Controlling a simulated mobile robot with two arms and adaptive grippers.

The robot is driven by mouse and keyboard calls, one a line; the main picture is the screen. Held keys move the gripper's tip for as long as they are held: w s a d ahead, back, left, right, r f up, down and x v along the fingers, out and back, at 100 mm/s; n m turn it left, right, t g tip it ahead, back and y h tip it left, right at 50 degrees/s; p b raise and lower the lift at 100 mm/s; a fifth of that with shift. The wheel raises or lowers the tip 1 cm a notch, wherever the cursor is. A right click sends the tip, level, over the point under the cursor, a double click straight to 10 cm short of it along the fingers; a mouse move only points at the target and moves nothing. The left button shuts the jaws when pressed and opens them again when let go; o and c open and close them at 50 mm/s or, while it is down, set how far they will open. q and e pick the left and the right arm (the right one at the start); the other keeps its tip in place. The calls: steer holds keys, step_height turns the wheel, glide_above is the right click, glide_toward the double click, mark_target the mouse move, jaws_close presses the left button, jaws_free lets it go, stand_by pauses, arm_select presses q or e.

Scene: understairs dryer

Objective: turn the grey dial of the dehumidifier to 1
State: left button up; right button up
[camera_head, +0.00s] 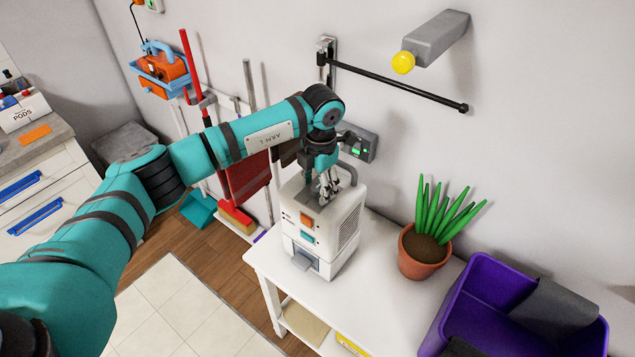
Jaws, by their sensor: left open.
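The dehumidifier (340,240) is a small white box standing on a white table near the wall. Its front carries an orange part, a teal part and a grey tray-like piece low down. A dark grey area shows on its top, but I cannot make out the grey dial or its setting; my gripper covers part of the top. My left gripper (327,190) is open and points down just over the top of the dehumidifier. I cannot tell whether it touches anything. My right gripper is not in view.
A potted plant (424,252) and a purple bin (490,290) stand right of the dehumidifier on the white table (375,300). A black bar (395,84) and a grey wall box (437,38) with a yellow ball jut from the wall. Brooms hang behind my left arm.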

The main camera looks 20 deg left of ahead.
arm_select(q)
steer(key=c, duration=0.9)
jaws_close()
steer(key=shift+f+m+b, duration=0.15)
steer(key=shift+m+b, duration=0.35)
steer(key=shift+b, duration=0.35)
steer(key=m+b, duration=0.6)
steer(key=b, duration=0.2)
steer(key=shift+a+m, duration=0.1)
steer(key=shift+m, duration=0.2)
steer(key=shift+m+h+b, duration=0.3)
steer(key=shift+m+b, duration=0.6)
steer(key=shift+m, duration=0.2)
steer(key=shift+m+b, duration=0.6)
steer(key=shift+m, duration=0.4)
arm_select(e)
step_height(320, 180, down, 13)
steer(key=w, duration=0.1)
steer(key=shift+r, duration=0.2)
arm_select(q)
steer(key=shift+r, duration=0.2)
steer(key=o, duration=0.9)
jaws_free()
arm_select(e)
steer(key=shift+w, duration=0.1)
